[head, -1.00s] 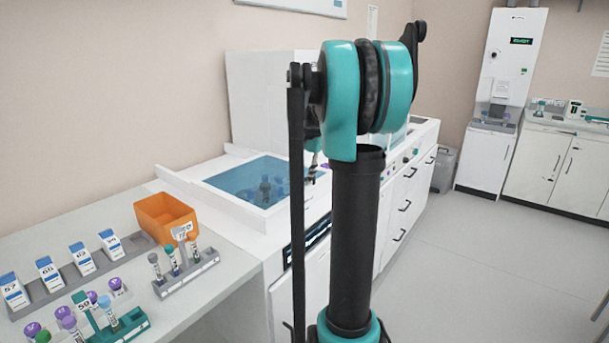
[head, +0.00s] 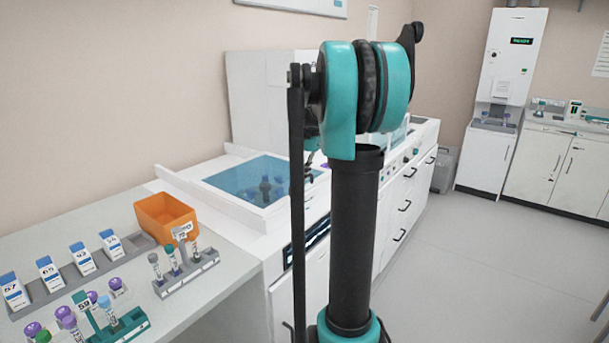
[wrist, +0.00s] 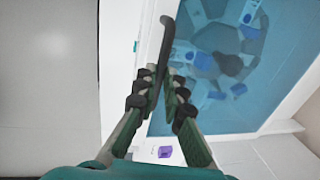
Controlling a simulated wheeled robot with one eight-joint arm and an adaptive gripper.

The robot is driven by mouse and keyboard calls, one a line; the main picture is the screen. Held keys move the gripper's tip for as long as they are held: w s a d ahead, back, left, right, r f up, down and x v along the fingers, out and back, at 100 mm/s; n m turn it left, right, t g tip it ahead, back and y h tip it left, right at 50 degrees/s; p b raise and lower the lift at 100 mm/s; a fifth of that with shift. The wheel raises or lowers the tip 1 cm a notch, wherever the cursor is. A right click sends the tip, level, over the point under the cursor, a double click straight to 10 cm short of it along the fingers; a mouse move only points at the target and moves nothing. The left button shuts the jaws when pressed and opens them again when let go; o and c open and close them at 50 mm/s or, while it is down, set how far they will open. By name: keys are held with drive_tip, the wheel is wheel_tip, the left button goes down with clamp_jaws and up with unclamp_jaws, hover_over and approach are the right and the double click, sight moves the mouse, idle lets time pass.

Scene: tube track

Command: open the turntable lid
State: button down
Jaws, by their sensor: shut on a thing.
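The turntable lid (head: 240,178) is a blue see-through pane in a white frame on the white analyser. It looks flat in the head view. In the wrist view the blue pane (wrist: 215,118) fills the upper right, with blue-and-white containers showing under it. A dark bar-like handle (wrist: 167,28) runs down along the lid's left edge. My gripper (wrist: 159,86) is shut on this handle, one finger on each side. In the head view my arm hides most of the gripper and the handle.
An orange bin (head: 166,216) and a grey tube rack (head: 190,272) stand on the bench at left. A teal rack (head: 120,327) with tubes is nearer. A tall white unit (head: 505,70) stands at the back right. The floor at right is clear.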

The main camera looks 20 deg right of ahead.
hover_over(252, 172)
drive_tip(key=shift+w, duration=0.3)
drive_tip(key=c, duration=1.6)
unclamp_jaws()
wheel_tip(252, 172, up, 12)
drive_tip(key=s+d, duration=0.1)
drive_tip(key=s, duration=0.1)
drive_tip(key=shift+d, duration=0.15)
drive_tip(key=shift+f, duration=0.15)
